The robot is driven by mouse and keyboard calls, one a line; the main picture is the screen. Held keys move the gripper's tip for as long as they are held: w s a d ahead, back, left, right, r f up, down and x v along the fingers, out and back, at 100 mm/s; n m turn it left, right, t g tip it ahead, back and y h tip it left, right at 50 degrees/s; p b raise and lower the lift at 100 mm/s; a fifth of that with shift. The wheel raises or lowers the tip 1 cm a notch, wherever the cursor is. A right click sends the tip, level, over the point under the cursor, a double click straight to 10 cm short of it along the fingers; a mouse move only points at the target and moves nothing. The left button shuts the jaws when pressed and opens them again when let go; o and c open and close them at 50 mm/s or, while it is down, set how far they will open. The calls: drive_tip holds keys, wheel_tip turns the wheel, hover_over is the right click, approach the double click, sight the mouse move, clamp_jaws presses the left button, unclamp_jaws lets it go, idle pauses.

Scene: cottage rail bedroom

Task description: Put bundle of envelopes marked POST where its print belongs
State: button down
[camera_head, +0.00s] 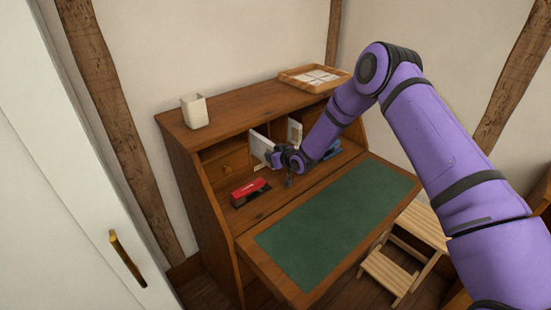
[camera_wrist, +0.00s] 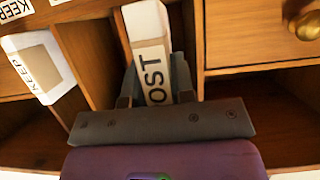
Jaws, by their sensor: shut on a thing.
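The white bundle of envelopes (camera_wrist: 152,40) is between my gripper's fingers (camera_wrist: 153,85) in the wrist view, its print partly covered so that "OST" reads. My gripper is shut on it. In the head view the bundle (camera_head: 261,146) stands as a pale upright slab in front of the desk's pigeonholes, beside my gripper (camera_head: 275,157). In the wrist view it points into an opening between a wooden divider (camera_wrist: 85,50) and a drawer front (camera_wrist: 250,35). How deep it sits inside is unclear.
A white piece marked KEEP (camera_wrist: 40,65) is left in the wrist view, with more KEEP labels (camera_wrist: 15,9) above. On the desk are a red object (camera_head: 250,191), a blue object (camera_head: 332,150) and a green writing mat (camera_head: 335,220). A white cup (camera_head: 194,111) and wooden tray (camera_head: 287,81) stand on top.

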sight(262, 149)
drive_tip(key=shift+w+a, duration=0.6)
drive_tip(key=shift+w, duration=0.2)
drive_tip(key=shift+w+a, duration=0.6)
drive_tip(key=shift+w, duration=0.15)
drive_tip(key=shift+f, duration=0.35)
drive_tip(key=c, duration=0.9)
unclamp_jaws()
drive_tip(key=shift+d, duration=0.1)
